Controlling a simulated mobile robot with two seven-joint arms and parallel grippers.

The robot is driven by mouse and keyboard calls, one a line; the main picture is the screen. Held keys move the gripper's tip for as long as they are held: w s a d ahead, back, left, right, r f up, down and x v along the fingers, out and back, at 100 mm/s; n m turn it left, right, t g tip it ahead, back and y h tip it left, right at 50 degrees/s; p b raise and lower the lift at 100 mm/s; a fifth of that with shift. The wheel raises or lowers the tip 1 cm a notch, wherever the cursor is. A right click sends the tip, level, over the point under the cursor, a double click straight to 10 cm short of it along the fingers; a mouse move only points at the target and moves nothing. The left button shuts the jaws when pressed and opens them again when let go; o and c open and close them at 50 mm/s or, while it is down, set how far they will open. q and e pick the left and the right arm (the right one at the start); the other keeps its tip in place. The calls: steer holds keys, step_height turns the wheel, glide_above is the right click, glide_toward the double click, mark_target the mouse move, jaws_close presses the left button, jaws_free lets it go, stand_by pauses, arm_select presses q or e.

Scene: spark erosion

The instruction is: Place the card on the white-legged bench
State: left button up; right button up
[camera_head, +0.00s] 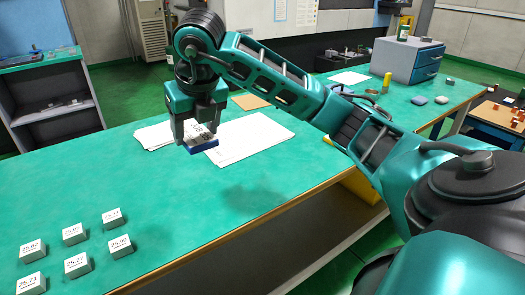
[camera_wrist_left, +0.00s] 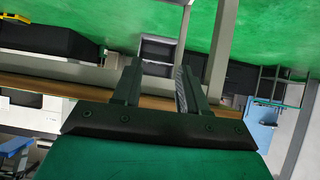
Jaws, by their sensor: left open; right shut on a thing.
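My right gripper (camera_head: 199,125) is shut on a small flat item (camera_head: 203,145) with a blue edge and a pale top, above the long green-topped bench (camera_head: 200,215). Its printing is too small to read, so I cannot tell for sure that it is the card. My fingers partly hide it. White sheets (camera_head: 245,138) lie beneath and behind it. I cannot tell from the head view which bench has white legs. My left gripper (camera_wrist_left: 158,72) shows only in the left wrist view, open and empty, with a pale post (camera_wrist_left: 221,50) beyond it.
Several numbered white blocks (camera_head: 75,234) stand at the bench's near left. A grey drawer cabinet (camera_head: 409,60), a yellow cylinder (camera_head: 387,82) and small pads (camera_head: 419,100) stand at the far right. The green middle is clear.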

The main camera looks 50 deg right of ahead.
step_height(320, 180, down, 11)
steer(key=b, duration=0.2)
glide_above(207, 210)
steer(key=s, duration=0.1)
steer(key=f, duration=0.4)
steer(key=shift+s+a+f, duration=0.1)
steer(key=shift+s+f, duration=0.1)
steer(key=shift+f, duration=0.2)
step_height(207, 210, down, 4)
steer(key=shift+f+b, duration=0.15)
steer(key=shift+b, duration=0.35)
arm_select(q)
steer(key=shift+w+d+f, duration=0.1)
steer(key=shift+d+f, duration=0.1)
steer(key=shift+f, duration=0.3)
steer(key=shift+d+f, duration=0.15)
steer(key=shift+f, duration=0.3)
arm_select(e)
steer(key=shift+f, duration=0.1)
arm_select(q)
steer(key=shift+f, duration=0.15)
arm_select(e)
steer(key=o, duration=1.1)
steer(key=shift+r, duration=0.2)
